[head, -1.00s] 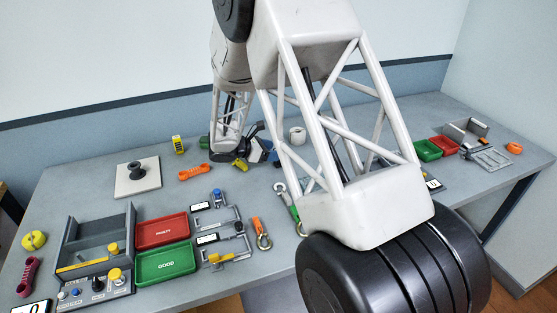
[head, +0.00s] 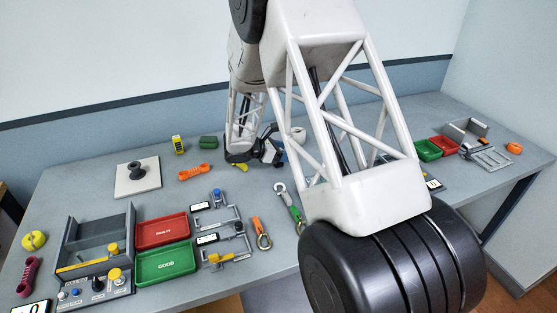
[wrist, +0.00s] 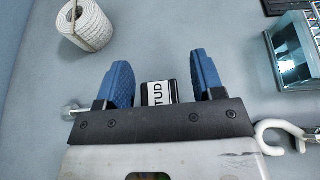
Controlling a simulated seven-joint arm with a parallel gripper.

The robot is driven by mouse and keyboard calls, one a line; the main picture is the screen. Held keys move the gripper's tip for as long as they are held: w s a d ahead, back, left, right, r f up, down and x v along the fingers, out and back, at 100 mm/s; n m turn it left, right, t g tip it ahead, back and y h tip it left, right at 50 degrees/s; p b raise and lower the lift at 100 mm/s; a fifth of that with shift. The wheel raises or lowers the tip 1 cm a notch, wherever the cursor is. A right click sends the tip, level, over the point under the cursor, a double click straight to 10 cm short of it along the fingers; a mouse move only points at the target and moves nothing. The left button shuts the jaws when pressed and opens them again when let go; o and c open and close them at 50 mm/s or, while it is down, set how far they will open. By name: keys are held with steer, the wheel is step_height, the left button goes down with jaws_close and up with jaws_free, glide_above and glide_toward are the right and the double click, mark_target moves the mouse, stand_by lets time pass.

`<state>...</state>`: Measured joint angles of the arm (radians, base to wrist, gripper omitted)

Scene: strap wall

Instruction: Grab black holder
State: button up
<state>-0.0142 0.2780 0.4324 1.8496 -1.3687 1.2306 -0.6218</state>
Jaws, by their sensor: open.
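My gripper (wrist: 160,85) is open, with its two blue fingers apart in the wrist view. A small dark thing (wrist: 150,90) with a white label ending in "TUD" shows between the fingers, partly hidden by the gripper body; I cannot tell if it is touched. In the head view my gripper (head: 278,152) is over the back middle of the table, partly hidden by my arm. A black round stand (head: 137,171) sits on a white square plate at the back left, well apart from my gripper. I cannot tell which black item is the holder.
A white roll (wrist: 87,24) lies left of the fingers, a metal-and-glass box (wrist: 294,48) stands right, and a white hook (wrist: 278,135) lies near. Red (head: 163,230) and green (head: 166,264) trays and a grey rack (head: 70,238) fill the front left.

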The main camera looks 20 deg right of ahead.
steer(key=c, duration=1.1)
steer(key=shift+o, duration=0.2)
steer(key=shift+r, duration=0.1)
steer(key=shift+r, duration=0.8)
step_height(320, 180, up, 2)
steer(key=shift+r, duration=0.1)
steer(key=s+a+r, duration=0.1)
steer(key=s+a, duration=0.2)
steer(key=s, duration=1.2)
steer(key=shift+s, duration=0.35)
steer(key=shift+a, duration=0.1)
